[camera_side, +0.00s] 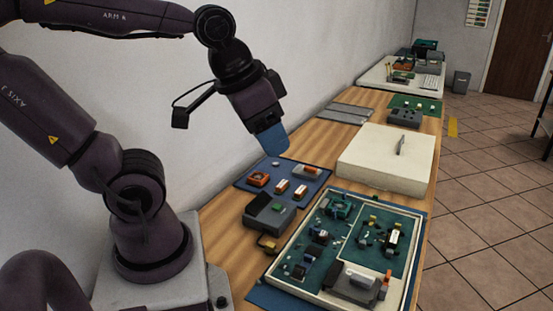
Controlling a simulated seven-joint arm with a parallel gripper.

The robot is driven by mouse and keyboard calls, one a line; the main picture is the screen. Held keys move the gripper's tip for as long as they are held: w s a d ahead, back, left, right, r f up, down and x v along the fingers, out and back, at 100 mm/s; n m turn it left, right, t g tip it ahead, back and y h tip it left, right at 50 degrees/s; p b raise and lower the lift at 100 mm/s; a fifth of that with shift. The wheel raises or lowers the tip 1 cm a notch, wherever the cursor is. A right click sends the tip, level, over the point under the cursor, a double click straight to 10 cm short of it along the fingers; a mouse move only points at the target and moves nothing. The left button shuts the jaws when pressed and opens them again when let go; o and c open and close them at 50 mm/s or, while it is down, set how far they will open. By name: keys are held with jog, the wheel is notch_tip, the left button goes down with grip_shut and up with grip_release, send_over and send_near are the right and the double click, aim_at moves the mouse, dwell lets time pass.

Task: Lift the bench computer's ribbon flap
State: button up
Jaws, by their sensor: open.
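An open cream case with green circuit boards, which looks like the bench computer (414,252), lies at the front right of the bench. Its boards carry several small dark, white and orange parts. I cannot make out which part is the ribbon flap at this size. My gripper (272,150) points down with blue fingers, above the back edge of a blue mat, up and left of the open case. It is open, with nothing seen in it and apart from the case. The fingers overlap from this side, so their gap is hidden.
The blue mat (246,184) holds several small parts. A grey box (270,209) stands between it and the case. A cream cover (378,160) lies behind the case. Grey strips (345,112) lie near the wall. Wooden bench top (318,143) shows bare behind the mat.

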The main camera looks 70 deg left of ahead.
jog(key=n+g+h, duration=0.2)
jog(key=n+g, duration=0.1)
jog(key=g, duration=0.3)
send_over(299, 269)
jog(key=a, duration=0.2)
notch_tip(299, 269, down, 9)
jog(key=w+a+f+n+g+h, duration=0.2)
jog(key=w+f+n, duration=0.25)
jog(key=f, duration=0.45)
jog(key=shift+n, duration=0.45)
jog(key=x, duration=1.2)
jog(key=shift+s+a+f, duration=0.1)
jog(key=shift+s+f, duration=0.25)
jog(key=c, duration=0.8)
